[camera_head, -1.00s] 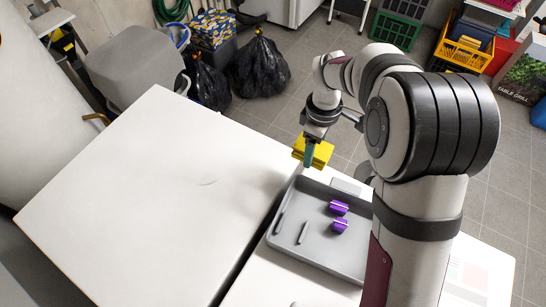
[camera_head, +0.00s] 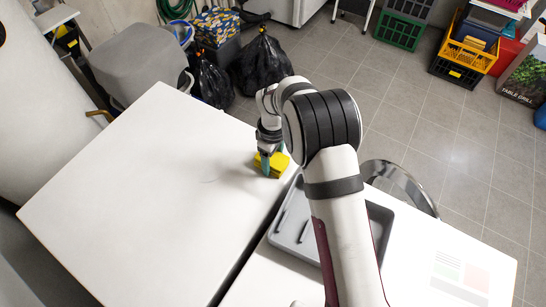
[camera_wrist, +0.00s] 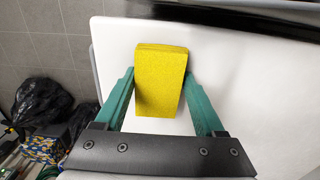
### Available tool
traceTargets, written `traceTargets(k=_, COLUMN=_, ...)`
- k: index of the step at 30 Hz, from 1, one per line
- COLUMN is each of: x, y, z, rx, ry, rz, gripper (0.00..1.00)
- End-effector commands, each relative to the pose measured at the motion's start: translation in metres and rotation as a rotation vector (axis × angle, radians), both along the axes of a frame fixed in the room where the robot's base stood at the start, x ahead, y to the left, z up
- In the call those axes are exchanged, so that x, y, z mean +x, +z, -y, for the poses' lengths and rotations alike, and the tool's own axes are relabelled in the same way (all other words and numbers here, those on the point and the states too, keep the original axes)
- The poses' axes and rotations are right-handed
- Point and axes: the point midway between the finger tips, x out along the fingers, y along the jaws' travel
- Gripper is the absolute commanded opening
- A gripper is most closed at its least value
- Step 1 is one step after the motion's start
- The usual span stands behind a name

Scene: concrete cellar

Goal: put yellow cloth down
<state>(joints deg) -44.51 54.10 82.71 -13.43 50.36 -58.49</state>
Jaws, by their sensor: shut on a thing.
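The yellow cloth (camera_head: 274,164) looks like a folded block in the head view. My gripper (camera_head: 266,164) is at the right end of the left white table (camera_head: 130,190), near its far edge. In the wrist view the cloth (camera_wrist: 160,82) sits between the green fingers of my gripper (camera_wrist: 160,92), which is shut on it. The white tabletop shows behind the cloth. I cannot tell whether the cloth touches the table.
A grey tray (camera_head: 287,238) stands on the right-hand table, partly hidden by my arm. A dark gap separates the two tables. Most of the left tabletop is clear. Black bags (camera_head: 262,66) stand on the floor beyond.

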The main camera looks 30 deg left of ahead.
Motion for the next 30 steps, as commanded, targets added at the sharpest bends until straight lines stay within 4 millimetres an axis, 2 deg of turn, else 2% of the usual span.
traceTargets(k=1, x=0.000, y=-0.001, z=0.000, rx=0.000, ry=0.000, rz=0.000, gripper=0.75)
traceTargets(k=5, x=0.000, y=0.000, z=0.000, rx=0.000, ry=0.000, rz=0.000, gripper=0.98)
traceTargets(k=11, x=0.000, y=0.000, z=0.000, rx=0.000, ry=0.000, rz=0.000, gripper=1.00)
traceTargets(k=14, x=0.000, y=0.006, z=0.000, rx=0.001, ry=-0.001, rz=0.001, gripper=1.00)
traceTargets(k=17, x=0.001, y=0.028, z=-0.001, rx=0.003, ry=0.000, rz=0.004, gripper=1.00)
traceTargets(k=24, x=0.001, y=0.095, z=-0.001, rx=0.003, ry=-0.001, rz=0.002, gripper=1.00)
traceTargets(k=27, x=0.000, y=0.112, z=-0.001, rx=0.001, ry=0.000, rz=0.000, gripper=1.00)
traceTargets(k=30, x=0.000, y=0.121, z=0.000, rx=0.000, ry=-0.001, rz=-0.001, gripper=1.00)
